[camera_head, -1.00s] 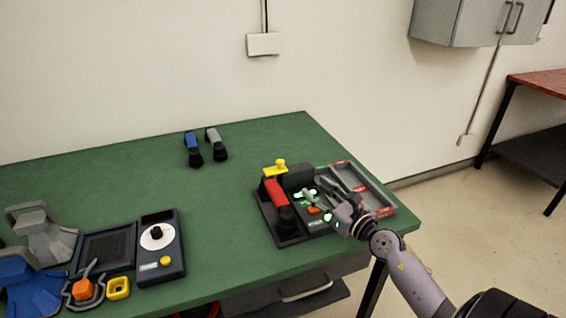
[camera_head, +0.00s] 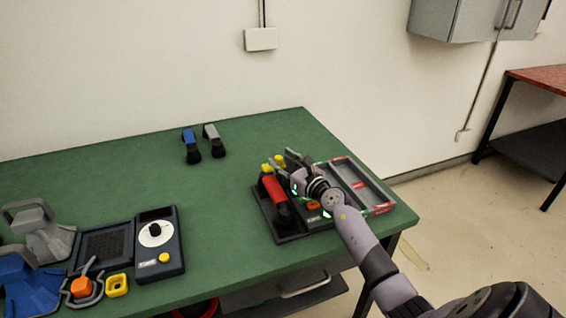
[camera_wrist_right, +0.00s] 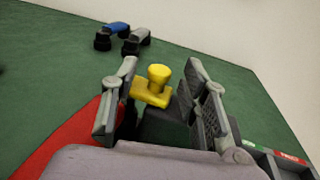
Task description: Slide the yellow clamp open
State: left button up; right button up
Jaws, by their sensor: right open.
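The yellow clamp (camera_wrist_right: 155,88) has a round knob on a flat plate and sits at the back of the dark phone base, as the right wrist view shows. In the head view it is partly hidden behind my right gripper, with a yellow bit (camera_head: 266,167) showing. My right gripper (camera_head: 281,160) is open, its fingers above the base. In the right wrist view its fingers (camera_wrist_right: 162,80) stand on either side of the clamp, apart from the knob. My left gripper is not in view.
A red handset (camera_head: 275,188) lies on the base, left of my right gripper. A grey tray (camera_head: 378,190) with red labels adjoins it on the right. Blue (camera_head: 191,147) and grey (camera_head: 213,140) handsets lie behind. A dial device (camera_head: 160,245) stands left; the table between is clear.

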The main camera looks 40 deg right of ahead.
jog(key=shift+c, duration=0.6)
grip_shut()
dwell(0.3)
